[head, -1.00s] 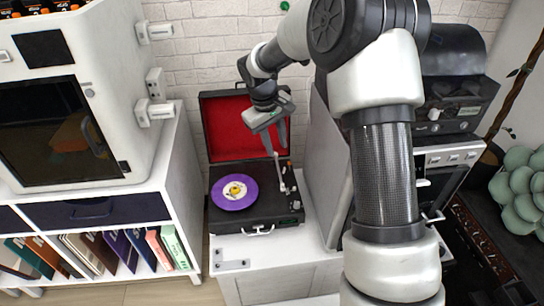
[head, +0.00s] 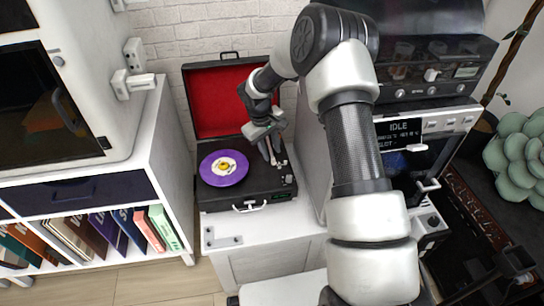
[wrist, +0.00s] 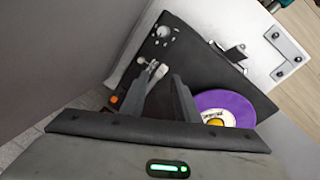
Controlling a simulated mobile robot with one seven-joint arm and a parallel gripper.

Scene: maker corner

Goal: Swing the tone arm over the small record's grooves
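The open record player (head: 240,197) is a black suitcase type with a red-lined lid (head: 218,103). The small purple record (head: 223,168), with a white and yellow label, lies on its left part. It shows partly behind a finger in the wrist view (wrist: 228,101). The silver tone arm (wrist: 157,70) is on the right part of the deck, beside the record. My gripper (head: 270,155) is low over the deck by the tone arm. In the wrist view my gripper's fingers (wrist: 162,77) are apart, with the tone arm's pale end near their tips. Contact cannot be told.
The player stands on a white cabinet (head: 265,220). A grey machine side rises close on its right. A white shelf (head: 160,130) with folders (head: 90,235) and a white boxy machine stand on the left. A brick wall is behind the lid.

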